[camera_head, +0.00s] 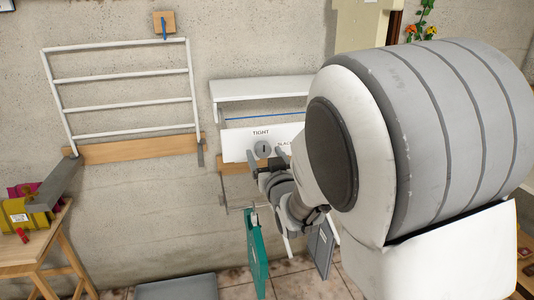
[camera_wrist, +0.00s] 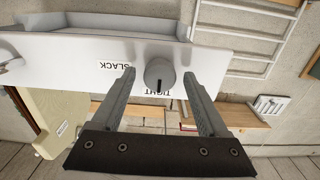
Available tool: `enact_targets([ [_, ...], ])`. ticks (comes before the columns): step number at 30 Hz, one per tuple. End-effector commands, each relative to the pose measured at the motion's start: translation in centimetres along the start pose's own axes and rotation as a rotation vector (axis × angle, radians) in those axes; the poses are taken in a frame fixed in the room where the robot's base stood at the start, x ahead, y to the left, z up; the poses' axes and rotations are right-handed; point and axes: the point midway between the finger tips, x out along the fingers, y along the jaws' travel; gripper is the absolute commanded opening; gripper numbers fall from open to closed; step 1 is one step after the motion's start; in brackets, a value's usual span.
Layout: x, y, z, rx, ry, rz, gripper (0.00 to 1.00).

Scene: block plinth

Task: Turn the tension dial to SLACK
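The tension dial (camera_head: 263,149) is a round grey knob on a white panel (camera_head: 233,146) on the wall. It also shows in the wrist view (camera_wrist: 159,74), where its dark mark points to the TIGHT label (camera_wrist: 157,93). The SLACK label (camera_wrist: 116,66) is printed to one side; in the head view the SLACK label (camera_head: 285,145) is partly hidden by my gripper. My gripper (camera_head: 266,160) is open and empty in front of the panel. In the wrist view its fingers appear on either side of the dial, with gaps; I cannot tell the remaining depth.
A white shelf (camera_head: 270,88) juts out above the panel. A white rack (camera_head: 122,76) hangs on the wall to the left. A teal board (camera_head: 256,255) hangs below the panel. A wooden table (camera_head: 35,252) stands at the far left. My arm covers the right side.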

Motion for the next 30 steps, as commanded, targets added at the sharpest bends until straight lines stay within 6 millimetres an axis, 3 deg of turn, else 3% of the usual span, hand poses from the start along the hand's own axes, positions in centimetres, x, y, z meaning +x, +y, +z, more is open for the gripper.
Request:
enact_targets([
  [2, -0.01, 0.0, 0.0, 0.0, 0.0, 0.0, 0.6],
  [12, -0.03, 0.0, 0.0, 0.0, 0.0, 0.0, 0.0],
  [23, -0.03, -0.01, 0.28, 0.052, 0.003, 0.0, 0.0],
  [30, -0.03, 0.05, 0.61, 0.203, 0.006, 0.001, 0.0],
])
